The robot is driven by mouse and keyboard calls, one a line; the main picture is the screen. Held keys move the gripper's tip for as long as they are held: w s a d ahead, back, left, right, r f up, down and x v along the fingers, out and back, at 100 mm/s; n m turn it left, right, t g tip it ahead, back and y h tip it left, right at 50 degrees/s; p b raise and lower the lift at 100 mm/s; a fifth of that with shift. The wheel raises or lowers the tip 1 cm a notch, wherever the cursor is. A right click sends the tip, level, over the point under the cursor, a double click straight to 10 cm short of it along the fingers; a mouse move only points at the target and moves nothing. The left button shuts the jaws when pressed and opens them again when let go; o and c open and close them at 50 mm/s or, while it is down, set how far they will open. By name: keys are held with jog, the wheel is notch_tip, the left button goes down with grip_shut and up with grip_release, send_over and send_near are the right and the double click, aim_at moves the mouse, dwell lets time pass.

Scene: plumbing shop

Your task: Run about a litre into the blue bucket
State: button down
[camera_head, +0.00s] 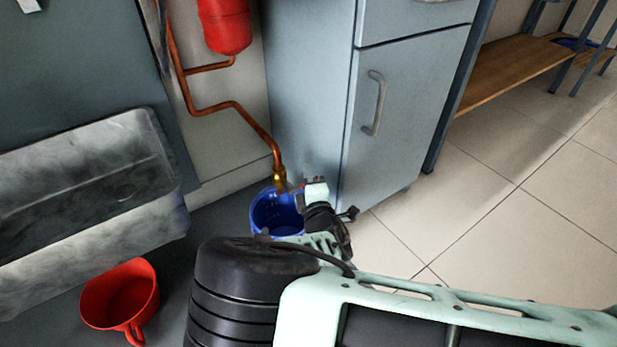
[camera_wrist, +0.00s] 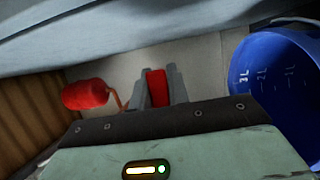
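The blue bucket (camera_head: 272,222) stands on the dark floor against the grey cabinet, below the brass tap (camera_head: 279,177) at the end of a copper pipe. In the wrist view the bucket (camera_wrist: 272,100) fills the right side; pale marks 3L, 2L and 1L show on its inner wall. I see no clear water stream or water level. My gripper (camera_head: 308,187) is at the tap, above the bucket's right side. In the wrist view my gripper's two fingers (camera_wrist: 157,86) flank a red tap handle (camera_wrist: 156,88) and appear closed on it. The handle is mostly hidden in the head view.
A red jug (camera_head: 122,296) stands on the floor at lower left, below a grey stone sink (camera_head: 90,185). A red tank (camera_head: 224,24) hangs above the copper pipe (camera_head: 215,107). The grey cabinet (camera_head: 400,110) is close behind my gripper. Tiled floor at right is clear.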

jog(key=shift+p, duration=0.4)
jog(key=shift+s+a+f+m+g+p, duration=0.15)
jog(key=shift+f+m+g+p, duration=0.4)
jog(key=shift+m+p, duration=0.5)
jog(key=shift+s+a+f+m+g+p, duration=0.15)
jog(key=shift+f+m+g+p, duration=0.35)
jog(key=shift+m+p, duration=0.5)
jog(key=shift+s+a+f+m+g+p, duration=0.15)
jog(key=shift+f+m+g+p, duration=0.2)
jog(key=shift+f+m+p, duration=0.5)
jog(key=shift+w, duration=0.1)
jog(key=c, duration=1.3)
grip_release()
jog(key=shift+r, duration=0.1)
jog(key=shift+c, duration=0.2)
